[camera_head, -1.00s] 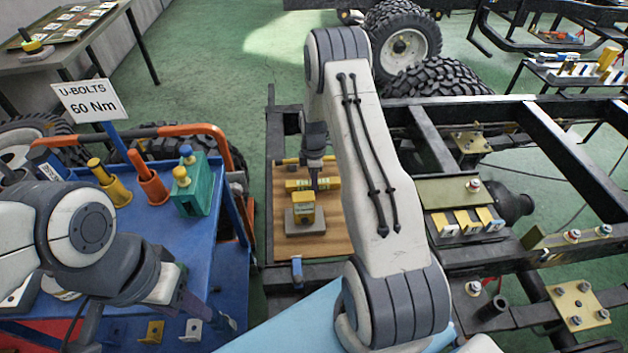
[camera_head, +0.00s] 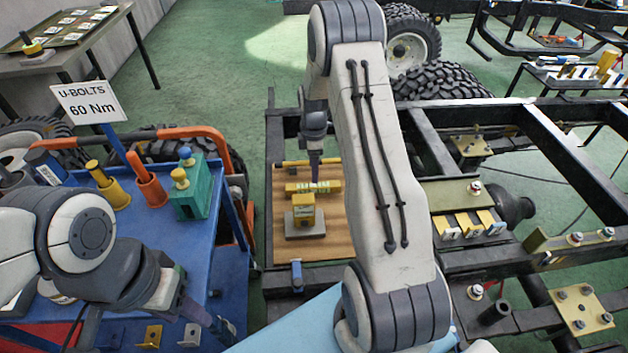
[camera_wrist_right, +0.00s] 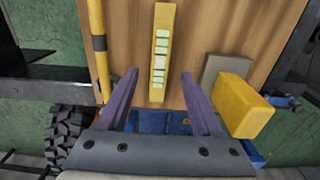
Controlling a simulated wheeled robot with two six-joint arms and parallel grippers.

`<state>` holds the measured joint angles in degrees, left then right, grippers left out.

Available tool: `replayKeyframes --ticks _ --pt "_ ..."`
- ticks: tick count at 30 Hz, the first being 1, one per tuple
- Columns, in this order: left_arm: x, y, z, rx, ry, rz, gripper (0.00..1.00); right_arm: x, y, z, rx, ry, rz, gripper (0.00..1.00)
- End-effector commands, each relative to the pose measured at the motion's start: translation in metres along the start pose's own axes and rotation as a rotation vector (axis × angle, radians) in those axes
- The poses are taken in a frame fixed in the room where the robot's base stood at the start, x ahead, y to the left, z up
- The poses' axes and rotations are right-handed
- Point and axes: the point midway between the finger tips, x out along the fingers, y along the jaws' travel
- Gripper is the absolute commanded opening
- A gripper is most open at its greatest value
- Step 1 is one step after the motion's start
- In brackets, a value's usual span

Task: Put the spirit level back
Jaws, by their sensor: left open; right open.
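The spirit level, a yellow bar with pale windows (camera_head: 313,187), lies on the brown wooden board (camera_head: 283,230). It also shows in the right wrist view (camera_wrist_right: 161,45). My right gripper (camera_head: 316,174) is over the level; its purple fingers (camera_wrist_right: 159,75) are open, one on each side of the bar in the right wrist view. I cannot tell how far above it they are. My left gripper (camera_head: 208,314) is at the lower left, by the blue cart (camera_head: 145,235), open and empty.
On the board, a yellow block on a grey base (camera_head: 304,214) stands in front of the level, and a yellow rod (camera_head: 300,162) lies behind it. Black chassis rails (camera_head: 560,150) fill the right. The cart carries a green box (camera_head: 192,198) and yellow and orange holders.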

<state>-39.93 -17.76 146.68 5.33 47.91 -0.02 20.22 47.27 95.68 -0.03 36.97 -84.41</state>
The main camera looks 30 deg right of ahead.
Motion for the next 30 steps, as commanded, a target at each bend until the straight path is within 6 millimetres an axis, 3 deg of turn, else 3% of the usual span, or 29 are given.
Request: replayKeyframes --ticks 6,14,17,19,20,23,25,27,30 --pt "0.004 0.0 0.0 0.0 0.0 0.0 0.5 -0.036 0.0 0.0 0.0 0.0 0.002 0.67" --pt "0.005 0.0 0.0 0.0 0.0 0.0 0.5 -0.049 -0.001 -0.001 0.0 0.0 -0.001 0.67" --pt "0.005 0.0 0.0 0.0 0.0 0.0 0.5 -0.06 -0.01 -0.02 0.01 0.003 0.002 0.67" --pt "0.004 0.0 0.0 0.0 0.0 0.0 0.5 -0.078 -0.029 -0.05 0.031 0.009 0.008 0.67" --pt "0.004 0.0 0.0 0.0 0.0 0.0 0.5 -0.088 -0.041 -0.066 0.047 0.013 0.01 0.67" --pt "0.005 0.0 0.0 0.0 0.0 0.0 0.5 -0.124 -0.103 -0.123 0.115 0.029 0.013 0.67" --pt "0.005 0.0 0.0 0.0 0.0 0.0 0.5 -0.146 -0.159 -0.152 0.173 0.041 0.007 0.67" --pt "0.005 0.0 0.0 0.0 0.0 0.0 0.5 -0.163 -0.216 -0.17 0.234 0.053 -0.001 0.67" --pt "0.005 0.0 0.0 0.0 0.0 0.0 0.5 -0.177 -0.29 -0.174 0.315 0.066 -0.016 0.67"
